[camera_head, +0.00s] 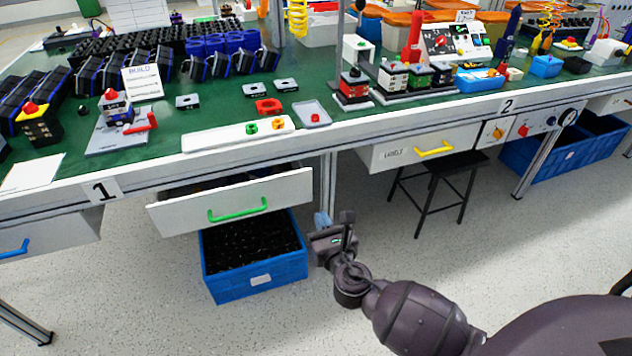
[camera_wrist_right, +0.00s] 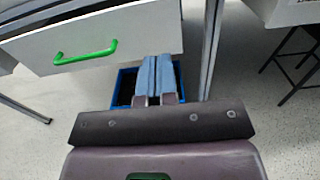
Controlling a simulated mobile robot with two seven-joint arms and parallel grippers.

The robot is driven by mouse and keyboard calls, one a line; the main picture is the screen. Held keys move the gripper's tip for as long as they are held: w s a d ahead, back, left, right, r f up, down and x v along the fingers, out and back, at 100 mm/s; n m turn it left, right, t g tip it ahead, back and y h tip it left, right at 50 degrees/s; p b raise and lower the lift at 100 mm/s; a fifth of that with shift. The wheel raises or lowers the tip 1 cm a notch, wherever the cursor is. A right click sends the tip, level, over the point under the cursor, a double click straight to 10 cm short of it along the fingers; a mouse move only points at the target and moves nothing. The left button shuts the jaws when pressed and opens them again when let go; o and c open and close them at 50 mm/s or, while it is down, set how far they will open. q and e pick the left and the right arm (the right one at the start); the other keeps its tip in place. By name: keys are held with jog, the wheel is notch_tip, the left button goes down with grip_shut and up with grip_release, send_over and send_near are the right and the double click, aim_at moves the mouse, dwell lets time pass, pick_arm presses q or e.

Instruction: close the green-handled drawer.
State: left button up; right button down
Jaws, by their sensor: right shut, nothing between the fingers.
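The green-handled drawer (camera_head: 285,188) stands open under the workbench in the head view, its front pulled out and tilted in the picture. Its green handle (camera_head: 238,211) is on the front's lower middle. In the right wrist view the drawer front (camera_wrist_right: 140,35) fills the upper left, with the green handle (camera_wrist_right: 85,54) to the left of my fingers. My right gripper (camera_head: 322,220) is shut and empty, just right of and below the drawer's right end. Its blue fingers (camera_wrist_right: 157,78) are together in the right wrist view, apart from the handle. My left gripper is not in view.
A blue crate (camera_head: 262,283) stands on the floor below the drawer. A table leg (camera_head: 328,190) is just behind my right gripper. A yellow-handled drawer (camera_head: 420,145) and a black stool (camera_head: 443,180) are to the right. Open floor lies in front.

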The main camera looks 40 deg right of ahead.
jog(key=d, duration=0.1)
jog(key=b, duration=0.3)
send_near(304, 174)
jog(key=x, duration=0.6)
jog(key=shift+f, duration=0.1)
jog(key=shift+w+d+r, duration=0.15)
jog(key=shift+w+r, duration=0.05)
jog(key=shift+w, duration=0.55)
jog(key=shift+w+d+r, duration=0.1)
jog(key=shift+w, duration=0.2)
jog(key=shift+x, duration=1)
jog(key=shift+s, duration=0.1)
